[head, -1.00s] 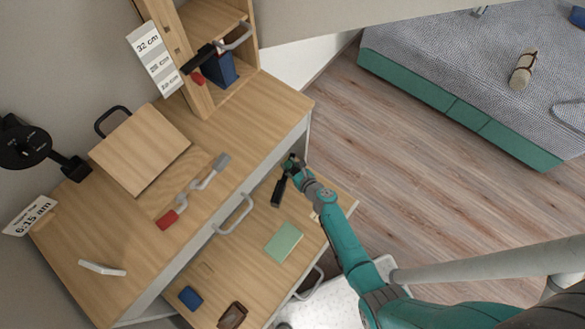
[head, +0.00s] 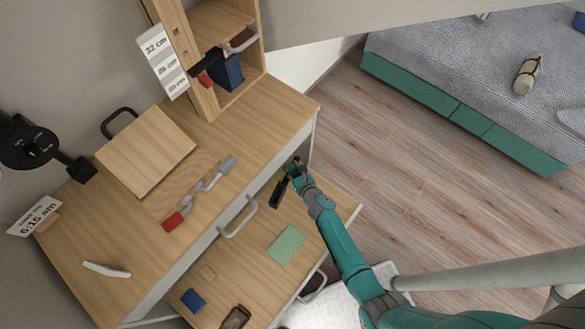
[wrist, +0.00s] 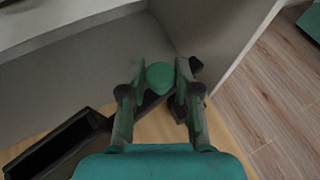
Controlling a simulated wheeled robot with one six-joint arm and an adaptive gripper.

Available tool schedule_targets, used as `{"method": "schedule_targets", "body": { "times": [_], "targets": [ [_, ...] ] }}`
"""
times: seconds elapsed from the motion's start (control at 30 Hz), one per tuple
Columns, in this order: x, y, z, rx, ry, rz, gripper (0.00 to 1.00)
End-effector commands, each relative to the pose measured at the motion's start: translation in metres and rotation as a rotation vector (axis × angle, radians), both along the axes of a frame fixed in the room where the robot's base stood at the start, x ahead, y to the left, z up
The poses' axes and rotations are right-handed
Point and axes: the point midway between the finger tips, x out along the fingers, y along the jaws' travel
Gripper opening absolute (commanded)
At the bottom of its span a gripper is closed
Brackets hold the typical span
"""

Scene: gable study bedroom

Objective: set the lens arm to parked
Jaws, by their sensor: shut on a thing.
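My gripper (head: 291,172) is over the right end of the open desk drawer (head: 245,270), near the desk's front. In the wrist view its fingers (wrist: 160,88) are closed around a dark thing with a green rounded top (wrist: 160,76). A black, hollow box-like part (wrist: 60,145) lies left of the fingers; whether it joins the held thing is unclear. No part is clearly identifiable as the lens arm. A black disc with white marks (head: 28,146) on a black mount is at the far left. A jointed grey piece with a red end (head: 200,192) lies on the desk.
A green pad (head: 286,245), a blue box (head: 193,300) and a brown item (head: 236,317) lie in the drawer. A tilted wooden board (head: 145,152) stands on the desk. A shelf (head: 215,100) rises behind. Floor (head: 400,140) is clear to the right.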

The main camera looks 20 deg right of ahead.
Motion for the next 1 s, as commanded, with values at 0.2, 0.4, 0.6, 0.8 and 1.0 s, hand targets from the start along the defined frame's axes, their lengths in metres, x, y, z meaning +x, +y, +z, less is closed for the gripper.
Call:
{"method": "schedule_targets", "body": {
  "times": [0.2,0.4,0.6,0.8,1.0],
  "targets": [
    [0.001,0.0,0.001,-0.001,-0.002,0.0,0.57],
    [0.001,0.0,0.001,0.0,-0.001,0.0,0.57],
    [-0.003,0.0,0.001,0.001,0.0,0.0,0.57],
    [-0.019,-0.002,0.007,-0.001,0.0,0.002,0.57],
    [-0.044,-0.005,0.017,-0.001,0.0,-0.001,0.57]
  ]
}}
